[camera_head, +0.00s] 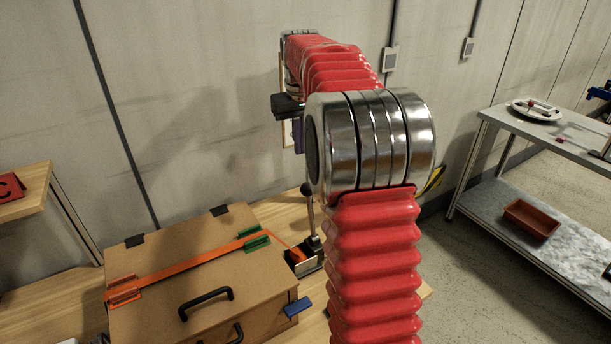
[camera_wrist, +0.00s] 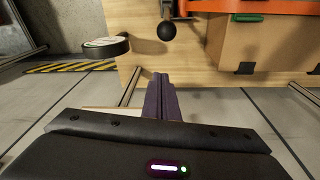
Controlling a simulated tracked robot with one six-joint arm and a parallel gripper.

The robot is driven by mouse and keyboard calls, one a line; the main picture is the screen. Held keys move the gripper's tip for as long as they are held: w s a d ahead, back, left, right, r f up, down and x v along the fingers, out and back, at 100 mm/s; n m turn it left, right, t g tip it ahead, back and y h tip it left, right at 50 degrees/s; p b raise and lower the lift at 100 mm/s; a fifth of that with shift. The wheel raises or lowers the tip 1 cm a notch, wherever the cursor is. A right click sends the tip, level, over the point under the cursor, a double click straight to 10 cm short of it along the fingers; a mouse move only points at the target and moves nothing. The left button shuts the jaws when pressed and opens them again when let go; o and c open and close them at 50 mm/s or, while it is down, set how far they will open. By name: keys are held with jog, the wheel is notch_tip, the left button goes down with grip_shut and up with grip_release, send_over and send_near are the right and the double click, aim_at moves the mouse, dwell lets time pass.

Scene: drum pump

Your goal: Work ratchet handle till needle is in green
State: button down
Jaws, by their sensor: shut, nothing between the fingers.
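The ratchet handle is a lever with a black ball knob (camera_head: 306,188), upright on a dark metal base (camera_head: 306,264) at the right of the brown box. In the wrist view the knob (camera_wrist: 166,31) lies beyond my purple fingertips (camera_wrist: 160,78), apart from them. My gripper is shut and empty. In the head view its purple fingers (camera_head: 298,136) show above the knob, partly hidden by my red arm. A round dark-rimmed thing with a pale, partly green face (camera_wrist: 105,46), perhaps the gauge, is seen nearly edge-on. I cannot read any needle.
The brown box (camera_head: 200,282) with black handles and an orange strap (camera_head: 190,262) fills the table's left. A grey shelf table (camera_head: 550,130) with a plate (camera_head: 537,110) and a red-brown tray (camera_head: 531,219) stands at right. Yellow-black tape (camera_wrist: 70,66) marks the floor.

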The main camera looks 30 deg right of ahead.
jog(key=shift+f, duration=0.15)
notch_tip(320, 180, down, 9)
jog(key=s, duration=0.2)
jog(key=shift+s+a, duration=0.15)
jog(key=shift+s, duration=0.1)
dwell(0.6)
jog(key=shift+s, duration=0.15)
dwell(0.3)
